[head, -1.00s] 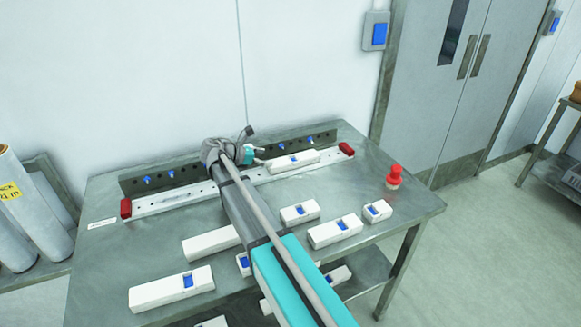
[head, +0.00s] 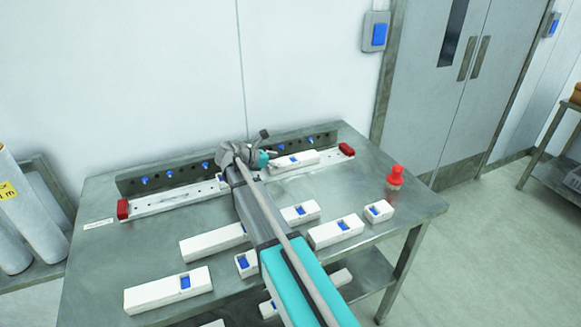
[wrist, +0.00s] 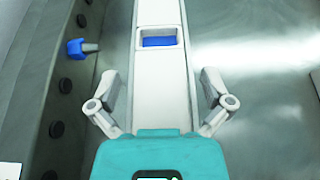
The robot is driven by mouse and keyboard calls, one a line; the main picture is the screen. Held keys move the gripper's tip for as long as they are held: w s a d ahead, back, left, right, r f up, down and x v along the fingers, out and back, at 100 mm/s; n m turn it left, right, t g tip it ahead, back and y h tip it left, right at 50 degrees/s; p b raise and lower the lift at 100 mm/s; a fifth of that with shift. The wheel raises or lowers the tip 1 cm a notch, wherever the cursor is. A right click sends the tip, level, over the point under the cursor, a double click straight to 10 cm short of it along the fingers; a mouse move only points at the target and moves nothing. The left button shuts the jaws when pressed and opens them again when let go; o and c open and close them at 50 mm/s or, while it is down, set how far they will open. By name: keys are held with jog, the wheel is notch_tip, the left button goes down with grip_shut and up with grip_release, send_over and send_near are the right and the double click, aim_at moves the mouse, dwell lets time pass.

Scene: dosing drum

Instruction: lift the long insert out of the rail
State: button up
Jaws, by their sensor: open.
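The long insert (head: 301,160) is a white block with a blue-floored pocket, seated near the right end of the white rail (head: 165,203). In the wrist view the insert (wrist: 161,88) runs up the middle of the picture, its blue pocket beyond the fingers. My gripper (head: 270,158) is over the insert's left part. In the wrist view my gripper (wrist: 160,88) is open, with one finger on each side of the insert, apart from it. In the head view my arm hides part of the rail.
A dark strip with holes and blue pegs (head: 168,173) stands along the rail's back. Red end blocks (head: 347,150) cap the rail. Several white blocks (head: 168,290) lie on the table's front half. A red knob (head: 395,175) stands at the right.

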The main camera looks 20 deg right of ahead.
jog(key=shift+d+f, duration=0.25)
jog(key=shift+d, duration=0.3)
jog(key=c, duration=1.3)
jog(key=shift+o, duration=0.2)
jog(key=shift+r, duration=0.2)
notch_tip(320, 180, up, 2)
jog(key=shift+r+p, duration=0.15)
jog(key=shift+p, duration=1.1)
jog(key=s+r+p, duration=1)
jog(key=s, duration=0.4)
jog(key=shift+d+r, duration=0.15)
jog(key=shift+r, duration=0.05)
